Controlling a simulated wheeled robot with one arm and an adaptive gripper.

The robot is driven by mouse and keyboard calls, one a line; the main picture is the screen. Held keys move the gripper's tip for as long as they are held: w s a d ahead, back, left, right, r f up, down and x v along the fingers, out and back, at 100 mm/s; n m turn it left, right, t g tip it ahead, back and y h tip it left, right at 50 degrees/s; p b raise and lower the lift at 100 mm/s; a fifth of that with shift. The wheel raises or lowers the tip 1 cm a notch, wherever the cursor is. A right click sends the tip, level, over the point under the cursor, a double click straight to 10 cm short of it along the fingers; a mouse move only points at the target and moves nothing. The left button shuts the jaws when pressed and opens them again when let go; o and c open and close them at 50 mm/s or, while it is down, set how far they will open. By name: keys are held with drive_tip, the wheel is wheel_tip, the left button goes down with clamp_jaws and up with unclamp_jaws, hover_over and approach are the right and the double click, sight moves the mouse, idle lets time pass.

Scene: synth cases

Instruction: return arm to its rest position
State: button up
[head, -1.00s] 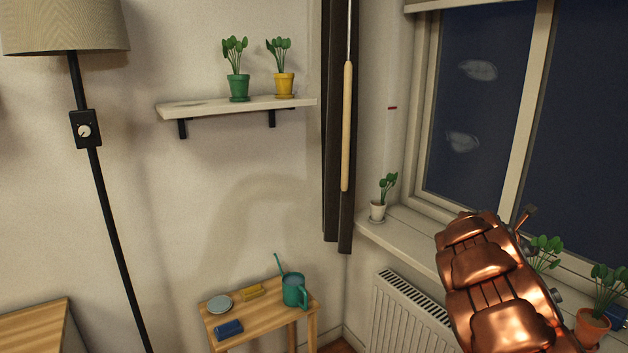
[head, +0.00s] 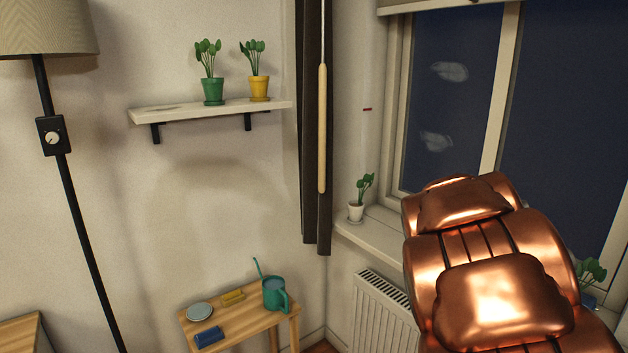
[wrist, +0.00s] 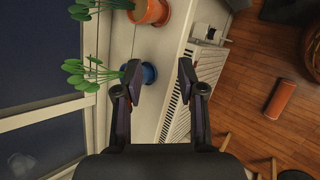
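My gripper (wrist: 160,80) shows in the wrist view with its two dark fingers apart and nothing held between them. The windowsill lies beyond the fingers, with a plant in a blue pot (wrist: 149,73) close to the left fingertip in the picture. I cannot tell whether they touch. In the head view my copper-coloured arm fills the lower right, and it hides my gripper.
A white-potted plant (head: 356,211) stands on the windowsill (head: 375,233). A terracotta pot (wrist: 152,12) shows in the wrist view. A radiator (head: 378,312) is below the sill. A small table (head: 238,318) bears a green watering can (head: 275,294). A shelf (head: 190,112) holds two plants.

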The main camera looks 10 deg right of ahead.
drive_tip(key=s+a+f+m+g+y, duration=0.1)
drive_tip(key=s+a+f+m+y, duration=0.2)
drive_tip(key=s+a, duration=0.9)
drive_tip(key=s+a+f+m+g+y, duration=0.1)
drive_tip(key=s+a+f+m+y, duration=0.3)
drive_tip(key=s+a, duration=0.8)
drive_tip(key=a+f+y, duration=0.2)
drive_tip(key=a, duration=0.4)
drive_tip(key=shift+s+a, duration=0.15)
drive_tip(key=shift+s, duration=0.25)
